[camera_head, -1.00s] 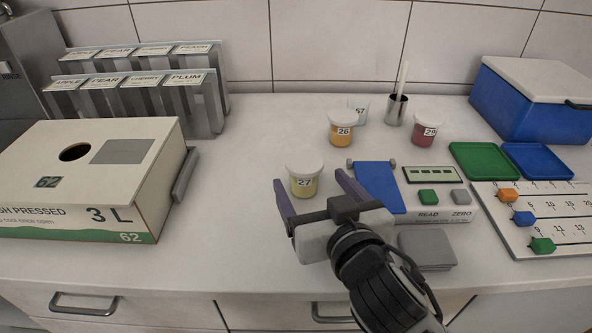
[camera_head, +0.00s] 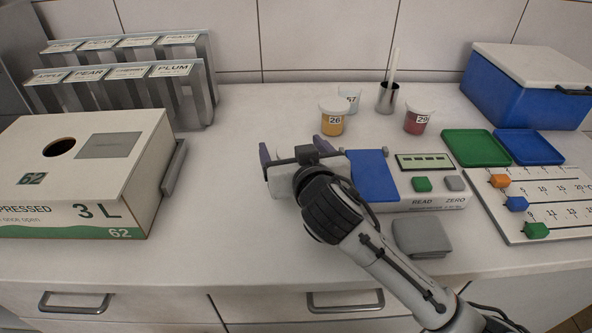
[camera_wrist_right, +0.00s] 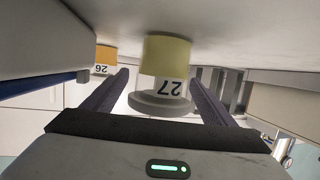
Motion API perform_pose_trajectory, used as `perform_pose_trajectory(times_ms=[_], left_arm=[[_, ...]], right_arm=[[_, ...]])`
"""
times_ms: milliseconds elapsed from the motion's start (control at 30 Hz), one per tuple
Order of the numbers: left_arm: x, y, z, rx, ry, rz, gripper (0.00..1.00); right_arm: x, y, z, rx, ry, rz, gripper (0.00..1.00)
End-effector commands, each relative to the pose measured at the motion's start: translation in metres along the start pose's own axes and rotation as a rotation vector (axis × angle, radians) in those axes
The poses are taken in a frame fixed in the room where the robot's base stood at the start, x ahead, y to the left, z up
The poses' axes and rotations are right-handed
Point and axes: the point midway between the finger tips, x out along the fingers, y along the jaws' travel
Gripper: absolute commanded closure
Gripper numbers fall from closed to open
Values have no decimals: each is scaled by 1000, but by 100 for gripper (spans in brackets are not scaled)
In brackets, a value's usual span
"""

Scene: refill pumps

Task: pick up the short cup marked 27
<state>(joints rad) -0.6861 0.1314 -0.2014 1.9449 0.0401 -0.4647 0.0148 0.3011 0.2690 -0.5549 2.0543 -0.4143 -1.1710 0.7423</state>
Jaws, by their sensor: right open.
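The short cup marked 27 (camera_wrist_right: 166,56) has a pale yellow body, a white label and a grey-white lid. In the right wrist view, which is upside down, it stands between the fingers of my right gripper (camera_wrist_right: 160,78). The jaws are open, one finger on each side of the cup; I cannot tell if either touches it. My left gripper is not in view.
Cup 26 (camera_head: 332,122), cup 29 (camera_head: 418,121), a pale cup (camera_head: 349,101) and a metal holder (camera_head: 387,98) stand behind. A scale with a blue plate (camera_head: 371,178) is just right of the gripper. A large carton (camera_head: 150,190) is left. Counter between carton and gripper is clear.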

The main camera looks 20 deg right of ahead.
Motion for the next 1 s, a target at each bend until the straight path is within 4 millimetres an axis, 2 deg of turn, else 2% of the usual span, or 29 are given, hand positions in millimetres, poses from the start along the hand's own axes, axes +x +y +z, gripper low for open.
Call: perform_pose_trajectory(times_ms=[100,300,500,600,867,1000], left_arm=[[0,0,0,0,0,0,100],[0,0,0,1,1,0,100],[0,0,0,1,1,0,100],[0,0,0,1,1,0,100],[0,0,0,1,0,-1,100],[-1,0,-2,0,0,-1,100]], right_arm=[[7,0,0,0,1,0,21],[7,0,0,1,0,-1,21],[7,0,0,0,0,-1,55],[6,0,0,1,1,-1,68],[6,0,-2,1,1,-1,68],[3,0,-12,4,3,-1,68]])
